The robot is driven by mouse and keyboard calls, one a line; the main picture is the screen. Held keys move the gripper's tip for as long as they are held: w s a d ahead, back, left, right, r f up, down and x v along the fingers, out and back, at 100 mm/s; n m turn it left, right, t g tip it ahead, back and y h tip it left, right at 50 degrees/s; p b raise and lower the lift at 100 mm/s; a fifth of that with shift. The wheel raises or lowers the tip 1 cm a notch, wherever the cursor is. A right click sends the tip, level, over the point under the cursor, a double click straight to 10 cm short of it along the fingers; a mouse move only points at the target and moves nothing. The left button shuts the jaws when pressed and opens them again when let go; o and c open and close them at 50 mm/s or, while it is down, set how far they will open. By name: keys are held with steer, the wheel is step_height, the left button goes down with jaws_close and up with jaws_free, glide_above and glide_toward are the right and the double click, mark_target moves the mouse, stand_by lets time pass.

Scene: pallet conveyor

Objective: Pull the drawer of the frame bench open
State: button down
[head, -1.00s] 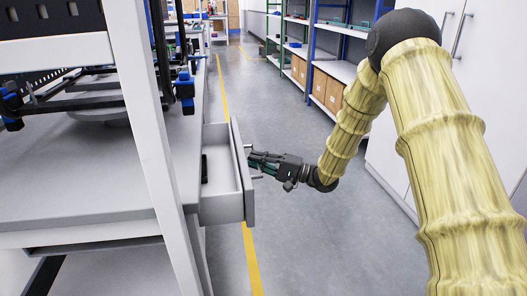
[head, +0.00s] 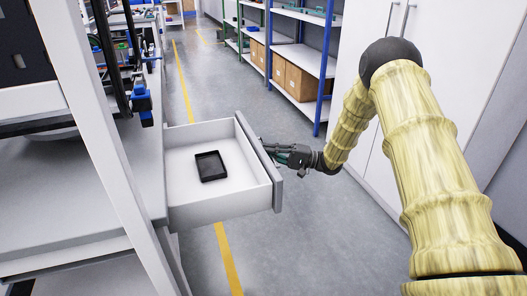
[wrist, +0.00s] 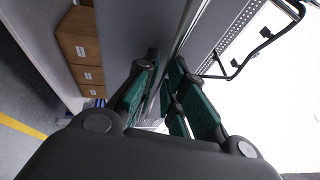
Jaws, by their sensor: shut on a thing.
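The drawer (head: 210,205) of the frame bench (head: 75,195) stands well out from the bench in the head view, with its white inside showing. A black tray (head: 211,166) lies on the drawer's floor. My gripper (head: 268,149) is at the outer side of the grey drawer front (head: 258,160), shut on the drawer's handle. The handle itself is mostly hidden by the fingers. In the wrist view the green-padded fingers (wrist: 165,88) reach forward to the drawer front, close together.
Shelving with cardboard boxes (head: 293,84) stands beyond the aisle. White cabinets (head: 350,70) stand behind my arm on the right. Grey floor with a yellow line (head: 229,262) runs beside the bench and is clear.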

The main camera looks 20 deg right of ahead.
steer(key=shift+f, duration=0.15)
steer(key=c, duration=1.8)
jaws_free()
steer(key=shift+d, duration=0.1)
steer(key=shift+o, duration=0.2)
steer(key=v, duration=1.2)
steer(key=shift+f, duration=0.1)
